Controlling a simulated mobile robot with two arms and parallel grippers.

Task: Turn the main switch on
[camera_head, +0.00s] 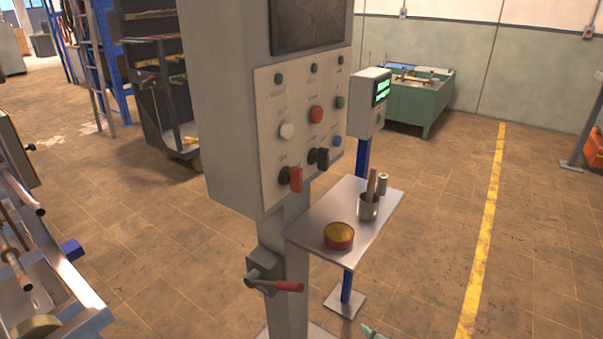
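A grey control cabinet (228,120) stands on a post in the middle. Its light panel (268,130) carries several round buttons in white, red, green and blue. Low on the panel are a rotary switch with a red handle (296,180) and one with a black handle (322,158); both handles hang roughly upright. Lower, on the post, a grey box (263,272) has a lever with a red grip (288,286) pointing right, nearly level. The labels are too small to read, so I cannot tell which is the main switch. Neither of my grippers is recognisable in view.
A small metal shelf (310,215) right of the post holds a round tin (339,236), a metal cup (368,208) and a small canister (383,184). A small grey-green piece (372,331) shows at the bottom edge. Floor right of the yellow line (484,245) is clear.

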